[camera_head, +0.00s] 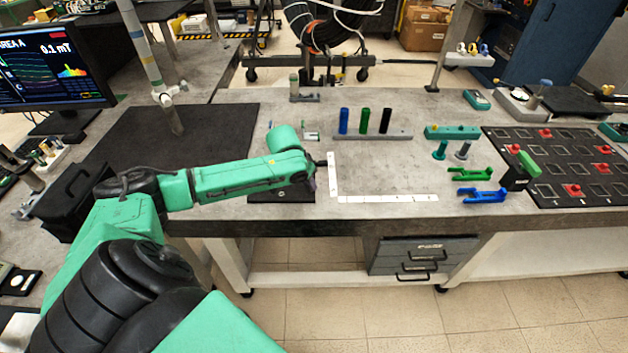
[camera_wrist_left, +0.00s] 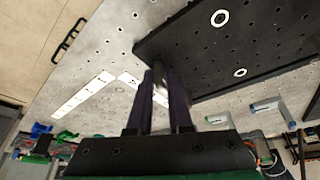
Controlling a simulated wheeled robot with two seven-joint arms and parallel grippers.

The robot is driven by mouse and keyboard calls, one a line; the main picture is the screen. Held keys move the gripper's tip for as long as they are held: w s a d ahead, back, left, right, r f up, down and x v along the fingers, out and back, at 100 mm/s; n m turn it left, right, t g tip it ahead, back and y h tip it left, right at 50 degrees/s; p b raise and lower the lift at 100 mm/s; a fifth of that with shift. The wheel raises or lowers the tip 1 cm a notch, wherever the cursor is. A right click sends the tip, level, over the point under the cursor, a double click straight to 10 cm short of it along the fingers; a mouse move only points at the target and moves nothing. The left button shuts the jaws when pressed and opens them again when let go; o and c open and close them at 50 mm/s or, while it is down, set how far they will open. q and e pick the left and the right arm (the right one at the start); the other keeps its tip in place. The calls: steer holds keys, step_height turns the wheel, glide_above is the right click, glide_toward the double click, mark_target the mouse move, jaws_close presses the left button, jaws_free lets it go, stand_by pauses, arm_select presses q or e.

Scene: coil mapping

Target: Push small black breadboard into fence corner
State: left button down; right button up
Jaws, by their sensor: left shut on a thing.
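The small black breadboard (camera_head: 270,195) lies on the bench under my left arm, partly hidden by it. In the left wrist view the breadboard (camera_wrist_left: 215,45) is a dark plate with holes and white rings. The white L-shaped fence (camera_head: 332,175) is just right of the board; it also shows in the left wrist view (camera_wrist_left: 82,95), apart from the board's near corner. My left gripper (camera_head: 313,182) is at the board's right edge. Its purple fingers (camera_wrist_left: 160,75) are shut on a dark post at the board's corner. Whether the post is fixed to the board cannot be told.
Right of the fence, the grey bench top (camera_head: 375,168) is clear. A rack (camera_head: 372,135) with blue, green and black tubes stands behind. Green (camera_head: 470,174) and blue (camera_head: 484,195) brackets lie to the right. A large black mat (camera_head: 130,145) lies left.

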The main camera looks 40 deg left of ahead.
mark_target(301, 188)
arm_select(q)
steer(key=shift+s+a+r+p, duration=0.1)
steer(key=shift+s+a+p, duration=0.3)
steer(key=shift+a+p, duration=0.15)
steer(key=shift+s+a+r+p, duration=0.1)
steer(key=shift+s+a+p, duration=0.3)
steer(key=shift+a, duration=0.25)
steer(key=shift+s+a+f, duration=0.1)
steer(key=shift+a, duration=0.15)
steer(key=shift+p, duration=0.5)
steer(key=shift+a, duration=0.1)
